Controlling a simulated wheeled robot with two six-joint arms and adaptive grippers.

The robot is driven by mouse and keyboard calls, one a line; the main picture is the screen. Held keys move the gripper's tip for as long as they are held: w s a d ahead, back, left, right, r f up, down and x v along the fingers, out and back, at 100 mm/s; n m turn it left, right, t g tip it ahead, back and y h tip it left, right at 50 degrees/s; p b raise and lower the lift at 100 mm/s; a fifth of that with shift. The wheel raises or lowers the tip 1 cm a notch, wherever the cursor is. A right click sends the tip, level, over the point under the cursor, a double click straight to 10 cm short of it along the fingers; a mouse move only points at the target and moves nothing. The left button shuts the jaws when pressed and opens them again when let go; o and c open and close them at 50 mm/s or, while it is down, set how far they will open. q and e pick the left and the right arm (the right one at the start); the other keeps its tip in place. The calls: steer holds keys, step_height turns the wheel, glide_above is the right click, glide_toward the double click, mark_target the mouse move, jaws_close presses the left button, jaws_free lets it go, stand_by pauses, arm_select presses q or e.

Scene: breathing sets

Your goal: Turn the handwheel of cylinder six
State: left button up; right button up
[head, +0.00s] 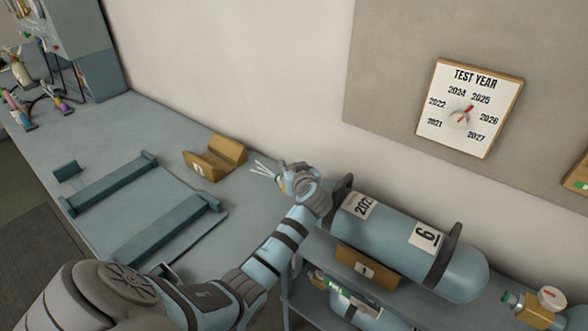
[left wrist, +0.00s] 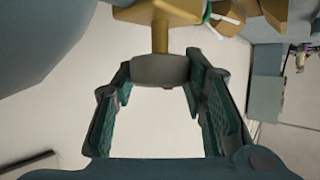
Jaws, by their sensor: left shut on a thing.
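Cylinder six (head: 395,240) is a blue-grey tank lying on its side on a rack at the right, with a "6" label and a year label. My left gripper (head: 290,180) is at the tank's left, valve end, and my wrist hides most of the valve in the head view. In the left wrist view, a grey handwheel (left wrist: 160,69) sits on a brass valve stem (left wrist: 160,38). The fingers of my left gripper (left wrist: 160,100) are on both sides of the handwheel and shut on it. My right gripper is not in view.
A second cylinder (head: 360,313) lies on a lower shelf. A brass valve with a handwheel (head: 552,297) is at the far right. A yellow block (head: 215,158) and a blue-grey frame (head: 150,228) are on the bench. A "Test Year" dial (head: 468,108) hangs on the wall.

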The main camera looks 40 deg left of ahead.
arm_select(q)
steer(key=o, duration=1.2)
steer(key=shift+f, duration=0.1)
steer(key=shift+d, duration=0.1)
steer(key=v, duration=1.2)
